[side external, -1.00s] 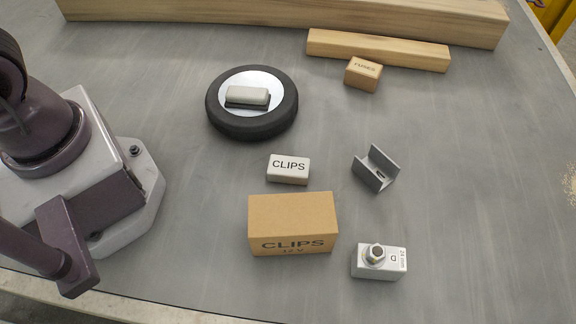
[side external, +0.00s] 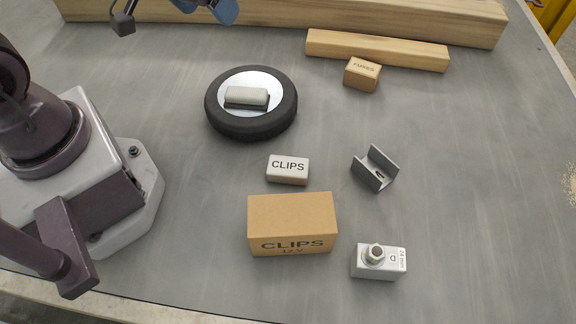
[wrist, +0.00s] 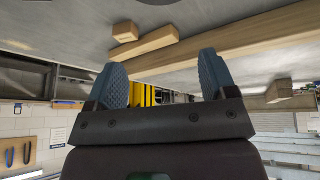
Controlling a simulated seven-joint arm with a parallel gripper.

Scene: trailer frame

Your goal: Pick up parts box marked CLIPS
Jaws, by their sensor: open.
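Two boxes are marked CLIPS in the side external view. One is a small white box (side external: 288,170). The other is a larger cardboard-brown box (side external: 291,214) just in front of it, with a smaller line of text under the word. Both sit flat on the grey table, apart from each other. My gripper (wrist: 161,72) is open and empty in the wrist view, with blue ribbed fingers. In the side external view only part of it shows at the top edge, far behind both boxes. Neither CLIPS box can be made out in the wrist view.
A black wheel (side external: 214,113) carries a pale block (side external: 246,95). A small brown box (side external: 362,74), apparently marked FUSES, stands by a short timber (side external: 377,50). A long beam (side external: 290,16) lies behind. A grey bracket (side external: 375,169) and a silver block with a nut (side external: 378,262) stand right.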

